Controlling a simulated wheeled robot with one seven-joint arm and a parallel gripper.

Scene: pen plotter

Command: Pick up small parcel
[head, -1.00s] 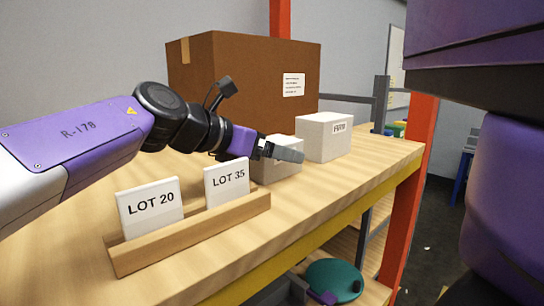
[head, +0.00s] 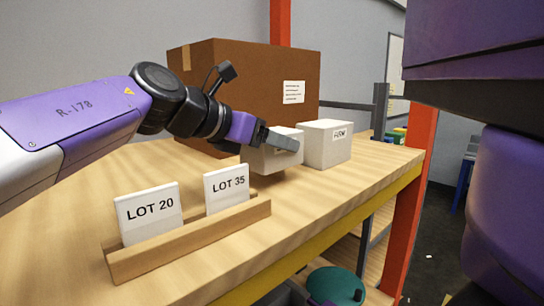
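The small parcel is a pale, off-white box (head: 268,160) near the middle of the shelf, in front of the large brown carton. My gripper (head: 283,143), at the end of the purple arm, reaches it from the left. One grey finger lies along the parcel's near upper side; the other finger is hidden. The gripper looks shut on the parcel. The parcel appears slightly above the wooden top (head: 335,200), with a dark shadow beneath it.
A second white box (head: 325,145) with a printed label stands close on the parcel's right. The large brown carton (head: 225,75) is behind. A wooden rack (head: 190,240) with LOT 20 and LOT 35 cards stands in front. An orange post (head: 407,220) bounds the shelf's right end.

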